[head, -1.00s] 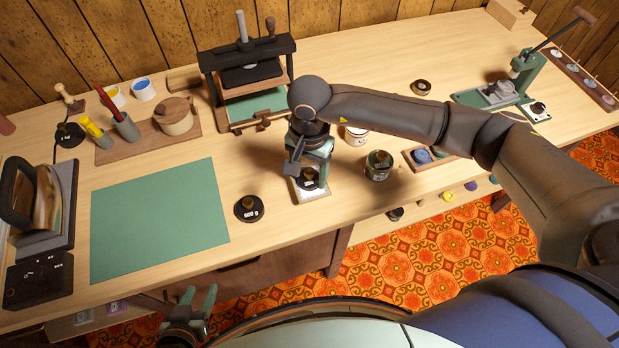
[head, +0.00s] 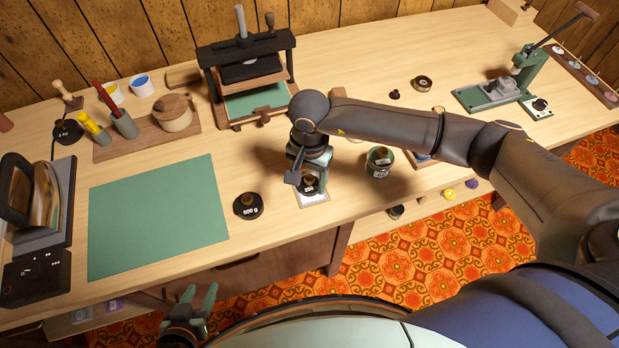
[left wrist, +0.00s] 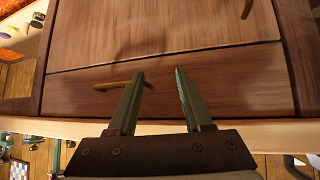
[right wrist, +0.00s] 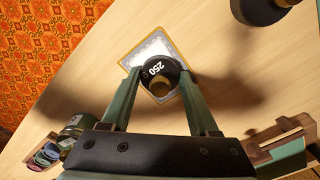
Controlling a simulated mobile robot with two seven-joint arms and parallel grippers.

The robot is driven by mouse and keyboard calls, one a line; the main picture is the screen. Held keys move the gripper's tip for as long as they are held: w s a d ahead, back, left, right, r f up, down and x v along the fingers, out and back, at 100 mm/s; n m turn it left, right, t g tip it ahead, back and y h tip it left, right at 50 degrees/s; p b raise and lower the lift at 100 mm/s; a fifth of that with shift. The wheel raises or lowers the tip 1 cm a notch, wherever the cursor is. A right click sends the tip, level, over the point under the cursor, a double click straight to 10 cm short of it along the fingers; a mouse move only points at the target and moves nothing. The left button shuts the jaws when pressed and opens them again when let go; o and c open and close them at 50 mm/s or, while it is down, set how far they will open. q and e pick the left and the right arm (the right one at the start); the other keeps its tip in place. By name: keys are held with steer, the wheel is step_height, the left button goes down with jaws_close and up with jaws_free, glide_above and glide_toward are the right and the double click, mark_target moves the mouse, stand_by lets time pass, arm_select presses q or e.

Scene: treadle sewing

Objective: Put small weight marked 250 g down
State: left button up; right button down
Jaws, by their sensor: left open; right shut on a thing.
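The small black weight marked 250 (head: 309,184) has a brass knob and is at the white, tan-edged card (head: 312,198) near the table's front edge. My right gripper (head: 310,172) is shut on it from above. In the right wrist view the weight (right wrist: 158,74) sits between the two green fingers (right wrist: 160,88), over the card (right wrist: 150,50). I cannot tell whether its base touches the card. My left gripper (head: 195,298) is open and empty in front of the table, and its fingers (left wrist: 160,88) face the wooden drawer in the left wrist view.
A larger black weight marked 500 g (head: 248,205) stands left of the card. A green mat (head: 155,215) lies further left. A press (head: 250,75) stands behind. Bare wood lies between the mat and the 500 g weight.

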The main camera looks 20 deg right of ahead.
mark_target(310, 178)
steer(key=shift+c, duration=0.7)
jaws_free()
steer(key=shift+f, duration=0.15)
steer(key=shift+r+p, duration=0.5)
steer(key=shift+p, duration=0.15)
steer(key=shift+r+p, duration=0.45)
steer(key=shift+p, duration=0.05)
step_height(310, 178, up, 11)
steer(key=b, duration=0.1)
steer(key=shift+r, duration=0.2)
steer(key=shift+s, duration=0.1)
